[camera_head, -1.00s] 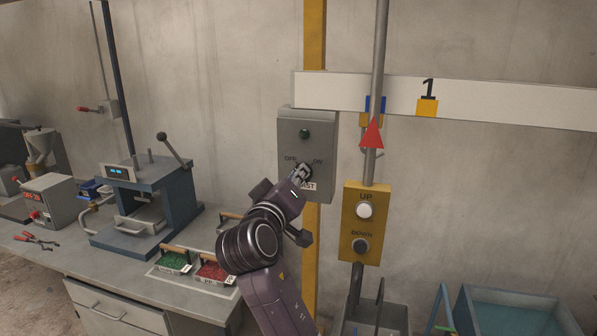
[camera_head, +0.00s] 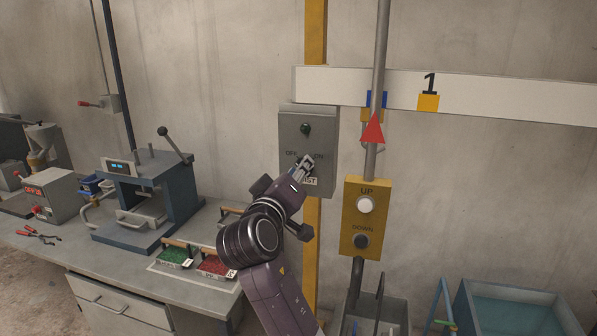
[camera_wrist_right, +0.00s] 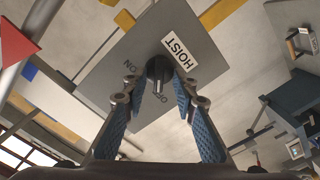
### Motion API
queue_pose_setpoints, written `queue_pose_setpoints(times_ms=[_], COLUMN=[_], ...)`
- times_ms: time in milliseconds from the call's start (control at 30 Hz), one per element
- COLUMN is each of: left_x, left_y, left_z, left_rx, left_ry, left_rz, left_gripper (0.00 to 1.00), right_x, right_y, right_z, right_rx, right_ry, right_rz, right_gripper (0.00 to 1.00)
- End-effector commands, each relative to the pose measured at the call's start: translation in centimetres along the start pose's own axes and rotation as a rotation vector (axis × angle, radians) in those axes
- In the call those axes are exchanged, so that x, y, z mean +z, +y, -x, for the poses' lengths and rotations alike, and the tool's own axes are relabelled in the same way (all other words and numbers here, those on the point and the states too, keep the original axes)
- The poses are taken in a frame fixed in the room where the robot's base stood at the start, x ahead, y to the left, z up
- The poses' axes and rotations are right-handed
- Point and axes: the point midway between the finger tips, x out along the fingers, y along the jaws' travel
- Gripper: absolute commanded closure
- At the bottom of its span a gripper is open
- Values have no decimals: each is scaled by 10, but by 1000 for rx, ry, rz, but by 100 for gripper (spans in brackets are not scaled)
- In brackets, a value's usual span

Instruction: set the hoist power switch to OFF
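The hoist power switch is a black rotary knob (camera_wrist_right: 158,68) on a grey box (camera_head: 290,120) with OFF and ON marks and a HOIST label (camera_wrist_right: 180,48). I cannot tell surely which mark the knob points to. My left gripper is not in view.
A yellow UP/DOWN pendant (camera_head: 365,218) hangs close to the right of the box. A white rail (camera_head: 500,100) runs above. A bench (camera_head: 100,265) with a blue press (camera_head: 150,195) stands left, and a blue tank (camera_head: 520,310) stands lower right.

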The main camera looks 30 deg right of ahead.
Motion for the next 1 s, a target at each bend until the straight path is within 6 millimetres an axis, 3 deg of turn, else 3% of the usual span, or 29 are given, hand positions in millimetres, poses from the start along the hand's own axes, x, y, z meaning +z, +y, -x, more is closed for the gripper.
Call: queue_pose_setpoints(times_ms=[167,500,1000], left_x=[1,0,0], left_y=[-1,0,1], left_z=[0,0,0], left_rx=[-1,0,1], left_ry=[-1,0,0], left_rz=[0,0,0], left_gripper=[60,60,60], right_x=[-1,0,0], right_y=[-1,-2,-1], right_z=[15,67,75], right_rx=[-2,-3,-1], right_ry=[2,1,0], right_rz=[-2,0,1], right_gripper=[74,74,74])
